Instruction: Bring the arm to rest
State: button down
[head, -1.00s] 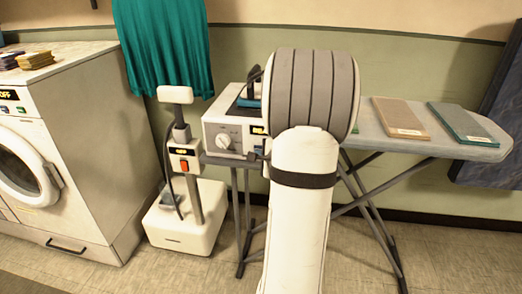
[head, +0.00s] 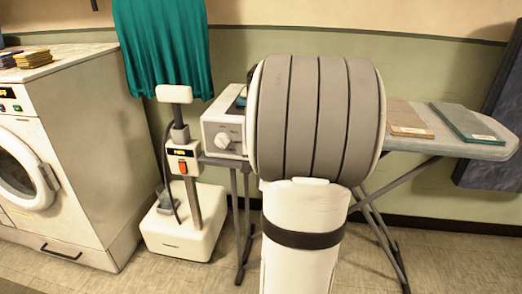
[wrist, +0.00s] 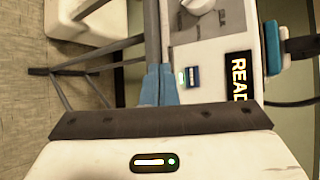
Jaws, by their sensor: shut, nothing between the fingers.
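My gripper shows in the wrist view, its blue-grey fingertips (wrist: 158,85) together and empty. In the head view my white and grey arm hides it. In the wrist view the fingertips are beside a white box-shaped unit with a knob (wrist: 197,5) and a lit display (wrist: 239,78) reading "READ", cut off by my wrist. I cannot tell whether they touch it. A blue and dark appliance (wrist: 273,45) is at the unit's right side in that view.
The ironing board (head: 440,147) carries a tan folded cloth (head: 408,118) and a green one (head: 468,123). A white wheeled-looking stand (head: 185,225) is left of it, then a washing machine (head: 85,150). A teal cloth (head: 165,45) hangs behind. Some floor (head: 440,260) is clear.

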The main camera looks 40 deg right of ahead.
jog(key=s+a+r+n+g+y+p, duration=0.15)
jog(key=a+r+n+y+p, duration=0.35)
jog(key=a, duration=0.6)
jog(key=s+a+r+n+g+y+p, duration=0.1)
jog(key=a+r+n+g+y+p, duration=0.15)
jog(key=a+r+n+p, duration=0.65)
jog(key=s+a+r+n+g+h+p, duration=0.2)
jog(key=s+a+r+n+g+p, duration=0.1)
jog(key=s, duration=0.4)
jog(key=s+a+r+n+g+h+p, duration=0.3)
jog(key=s+a+r+n+p, duration=0.1)
jog(key=s+r+n+p, duration=0.1)
jog(key=shift+s+a+n, duration=0.35)
jog(key=shift+s+n, duration=0.45)
jog(key=shift+s, duration=0.4)
